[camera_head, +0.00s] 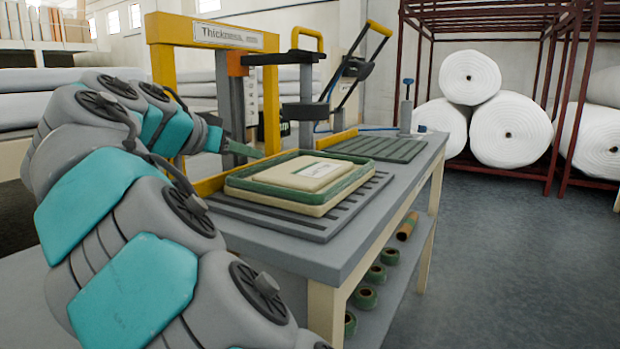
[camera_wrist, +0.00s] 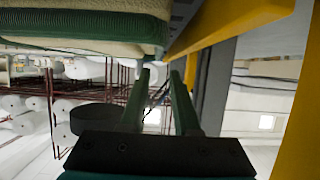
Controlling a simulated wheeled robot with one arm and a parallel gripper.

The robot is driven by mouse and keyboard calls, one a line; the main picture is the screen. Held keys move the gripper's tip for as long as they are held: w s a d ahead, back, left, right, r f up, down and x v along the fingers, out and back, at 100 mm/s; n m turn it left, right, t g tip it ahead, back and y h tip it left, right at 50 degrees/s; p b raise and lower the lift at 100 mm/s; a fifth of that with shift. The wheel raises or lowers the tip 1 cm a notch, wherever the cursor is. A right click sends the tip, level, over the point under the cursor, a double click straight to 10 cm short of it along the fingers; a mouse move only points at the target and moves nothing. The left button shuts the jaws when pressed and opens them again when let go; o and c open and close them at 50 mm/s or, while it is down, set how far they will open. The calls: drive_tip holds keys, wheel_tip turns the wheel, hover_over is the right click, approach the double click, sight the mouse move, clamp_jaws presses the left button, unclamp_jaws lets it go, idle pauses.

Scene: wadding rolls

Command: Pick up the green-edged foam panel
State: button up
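A green-edged foam panel (camera_head: 285,191) lies flat in a stack on the slatted grey mat (camera_head: 330,222) of the workbench. The stack's green and cream edge (camera_wrist: 85,28) fills the upper left there, close to the fingertips.
A yellow frame (camera_head: 160,60) with a "Thickness" sign (camera_head: 228,35) and a grey post stands close behind my gripper. A yellow-handled lever press (camera_head: 355,70) is farther back. A second slatted mat (camera_head: 378,148) lies empty at right. White rolls (camera_head: 510,130) sit on a rack beyond.

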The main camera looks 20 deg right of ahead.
sight(267, 161)
drive_tip(key=shift+f+x, duration=0.1)
drive_tip(key=shift+x, duration=1.25)
drive_tip(key=shift+f+x, duration=0.15)
drive_tip(key=shift+x, duration=1.15)
drive_tip(key=shift+s, duration=0.2)
drive_tip(key=shift+c, duration=0.2)
clamp_jaws()
